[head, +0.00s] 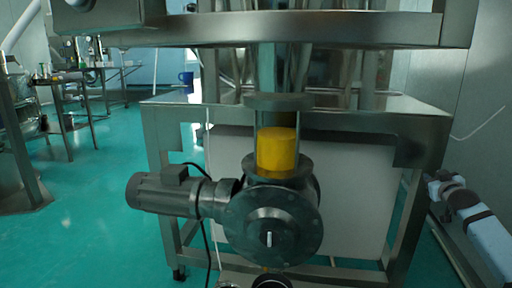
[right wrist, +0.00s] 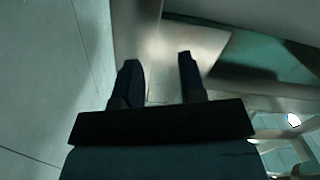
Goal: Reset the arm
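My right arm (head: 478,222) comes in at the lower right of the head view, beside the steel frame's right leg. My right gripper (head: 440,185) is at its upper end, small in that view. In the right wrist view, the two dark fingers of the right gripper (right wrist: 160,70) stand apart with nothing between them. Steel surfaces and a pale wall lie beyond them. My left arm and left gripper are not in the head view.
A steel frame (head: 155,135) carries the sieve machine, with a yellow cylinder (head: 277,150), a round valve housing (head: 270,222) and a motor (head: 160,195). A blue cup (head: 186,78) stands behind at left. Green floor (head: 90,225) is clear at left.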

